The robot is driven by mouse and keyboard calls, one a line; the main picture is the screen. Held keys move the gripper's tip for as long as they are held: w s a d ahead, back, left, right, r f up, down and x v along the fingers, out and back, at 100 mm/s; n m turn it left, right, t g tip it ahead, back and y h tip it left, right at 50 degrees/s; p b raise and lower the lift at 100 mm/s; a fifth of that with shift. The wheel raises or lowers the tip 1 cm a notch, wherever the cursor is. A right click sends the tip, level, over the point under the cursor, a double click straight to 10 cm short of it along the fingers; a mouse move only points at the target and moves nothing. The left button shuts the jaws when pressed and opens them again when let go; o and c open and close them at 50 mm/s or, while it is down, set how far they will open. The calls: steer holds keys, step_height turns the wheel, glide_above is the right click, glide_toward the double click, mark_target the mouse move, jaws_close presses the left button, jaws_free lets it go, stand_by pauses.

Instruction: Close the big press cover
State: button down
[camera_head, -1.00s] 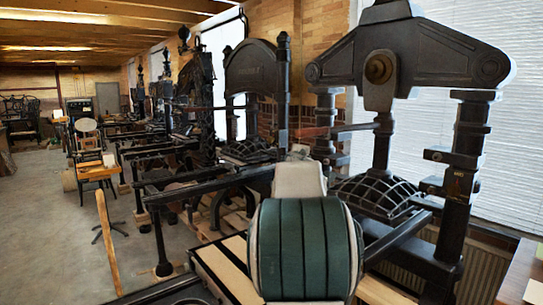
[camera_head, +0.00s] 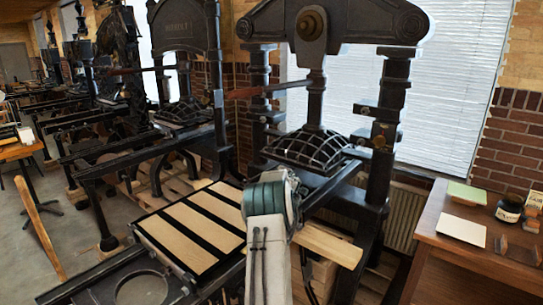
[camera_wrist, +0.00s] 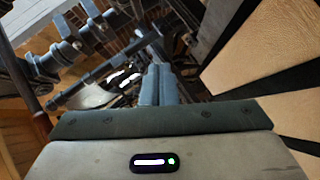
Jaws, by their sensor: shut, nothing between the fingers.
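The big press (camera_head: 318,25) is black iron and stands at the centre right of the head view. In front of it lies a flat slatted panel (camera_head: 192,232) with pale wood strips and black bars, which looks like its cover. I cannot tell how it is hinged. The panel's strips also show at the upper right of the wrist view (camera_wrist: 265,75). My gripper (camera_wrist: 158,72) is shut and empty in the wrist view, beside the panel and apart from it. My own arm hides the gripper in the head view and covers the panel's right side.
A domed black lattice part (camera_head: 305,148) sits under the press's crossbar. A second black press (camera_head: 188,30) stands to the left, with more behind. A wooden table (camera_head: 470,235) with papers and a jar stands at the right. Bare floor shows at the left.

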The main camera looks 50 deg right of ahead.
steer(key=f, duration=0.4)
steer(key=d+f+m+y+p, duration=0.1)
steer(key=f, duration=0.3)
steer(key=d+f+y+p, duration=0.1)
steer(key=f, duration=0.3)
steer(key=shift+w+d+f+g, duration=0.1)
steer(key=shift+d+f+g, duration=0.05)
steer(key=shift+g, duration=0.25)
steer(key=shift+f, duration=0.65)
steer(key=shift+s+m, duration=0.3)
steer(key=shift+s, duration=0.05)
steer(key=b+v, duration=0.1)
steer(key=v, duration=0.3)
steer(key=r+b+v, duration=0.1)
steer(key=b+v, duration=0.1)
steer(key=v, duration=0.3)
steer(key=b+v, duration=0.1)
steer(key=v, duration=0.4)
steer(key=shift+w+d+r, duration=0.15)
steer(key=shift+w, duration=0.25)
